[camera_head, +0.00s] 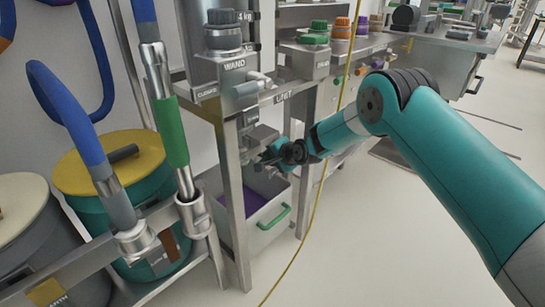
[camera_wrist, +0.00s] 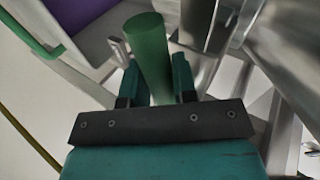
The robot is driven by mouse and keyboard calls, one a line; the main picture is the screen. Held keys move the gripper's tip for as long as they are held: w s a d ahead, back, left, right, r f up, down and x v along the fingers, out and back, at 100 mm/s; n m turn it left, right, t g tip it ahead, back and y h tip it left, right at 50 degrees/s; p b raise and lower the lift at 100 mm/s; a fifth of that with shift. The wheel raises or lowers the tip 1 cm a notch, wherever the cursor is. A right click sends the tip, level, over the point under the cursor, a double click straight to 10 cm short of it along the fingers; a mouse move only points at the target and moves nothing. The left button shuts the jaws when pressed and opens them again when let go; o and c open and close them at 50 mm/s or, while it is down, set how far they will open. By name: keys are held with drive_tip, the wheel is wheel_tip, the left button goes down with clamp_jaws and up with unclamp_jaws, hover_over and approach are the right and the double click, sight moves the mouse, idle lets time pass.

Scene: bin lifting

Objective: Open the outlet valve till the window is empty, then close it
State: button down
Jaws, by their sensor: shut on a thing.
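My gripper (camera_head: 272,153) reaches in under the steel hopper unit, in front of its lower fittings. In the wrist view, my gripper (camera_wrist: 157,82) has its two teal fingers on either side of a green cylindrical handle (camera_wrist: 148,45) and is shut on it. It looks like the outlet valve's handle; the valve body is mostly hidden. I cannot make out the window or its level. A grey bin (camera_head: 283,228) with a green front handle stands below the outlet, with purple material (camera_head: 253,202) inside. The bin's purple inside also shows in the wrist view (camera_wrist: 75,12).
Steel frame legs (camera_head: 232,205) stand close to my gripper. A yellow hose (camera_head: 318,190) hangs in front of the unit. A wand with a green grip (camera_head: 171,132) and a yellow-lidded drum (camera_head: 105,160) are at left. The floor at right is clear.

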drive_tip(key=shift+w+r+m+g+y, duration=0.1)
drive_tip(key=shift+r+m+g+y, duration=0.25)
drive_tip(key=shift+r, duration=0.2)
drive_tip(key=c, duration=0.9)
unclamp_jaws()
drive_tip(key=p+v, duration=0.4)
drive_tip(key=v, duration=1.3)
drive_tip(key=shift+s, duration=0.2)
drive_tip(key=shift+r, duration=0.15)
